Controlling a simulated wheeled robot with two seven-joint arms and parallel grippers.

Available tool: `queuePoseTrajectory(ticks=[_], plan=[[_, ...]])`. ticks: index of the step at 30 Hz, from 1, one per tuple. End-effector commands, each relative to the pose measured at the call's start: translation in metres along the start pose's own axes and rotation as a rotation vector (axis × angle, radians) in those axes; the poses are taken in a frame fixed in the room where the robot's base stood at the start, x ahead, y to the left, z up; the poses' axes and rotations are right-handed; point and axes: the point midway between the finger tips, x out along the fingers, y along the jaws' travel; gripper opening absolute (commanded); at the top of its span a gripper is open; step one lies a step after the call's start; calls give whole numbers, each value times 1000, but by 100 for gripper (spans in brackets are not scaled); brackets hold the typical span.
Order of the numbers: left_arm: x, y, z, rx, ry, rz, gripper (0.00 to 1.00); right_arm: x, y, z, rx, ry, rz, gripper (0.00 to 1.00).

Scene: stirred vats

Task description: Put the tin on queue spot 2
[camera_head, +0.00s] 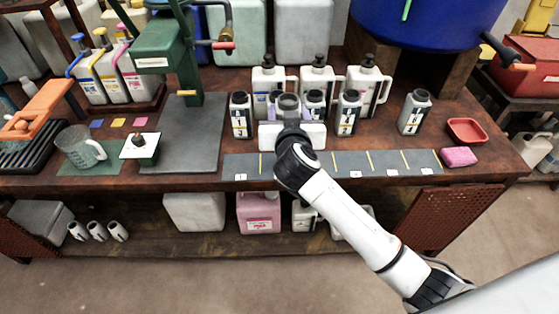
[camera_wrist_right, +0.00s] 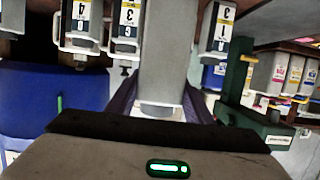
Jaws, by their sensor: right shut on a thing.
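My right gripper (camera_head: 288,108) reaches in from the lower right over the bench and is shut on a grey tin (camera_head: 289,101). Its white hand and black wrist hide much of the tin in the head view. The right wrist view shows the tin (camera_wrist_right: 165,48) large between the purple fingers. The queue strip (camera_head: 325,163) is a dark band along the bench's front edge, with yellow dividers and small white number labels. The tin is above and behind this strip. My arm covers part of the strip left of its middle, and no label for spot 2 is readable. My left gripper is not in view.
Several labelled bottles (camera_head: 349,112) stand close around and behind the tin. A green press (camera_head: 175,60) stands to the left on a dark mat. A red tray (camera_head: 467,131) and pink sponge (camera_head: 459,157) lie at the right end. The strip's visible right part is clear.

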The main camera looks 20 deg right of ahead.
Motion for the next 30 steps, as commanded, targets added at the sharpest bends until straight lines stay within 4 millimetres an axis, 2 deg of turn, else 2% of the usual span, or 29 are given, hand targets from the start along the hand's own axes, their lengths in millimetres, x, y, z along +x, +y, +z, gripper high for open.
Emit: queuePoseTrajectory(ticks=[1,5,14,20,25,30], plan=[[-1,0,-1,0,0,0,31,7,-10,-11,3,4,-1,11],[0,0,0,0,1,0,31,16,-21,-14,-3,1,-2,11],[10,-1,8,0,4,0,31,32,-23,35,-3,0,-3,11],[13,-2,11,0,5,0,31,36,-22,49,-3,1,-3,11],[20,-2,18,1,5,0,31,44,-22,73,-3,1,-2,11],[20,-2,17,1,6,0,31,45,-22,75,-2,4,-4,11]])
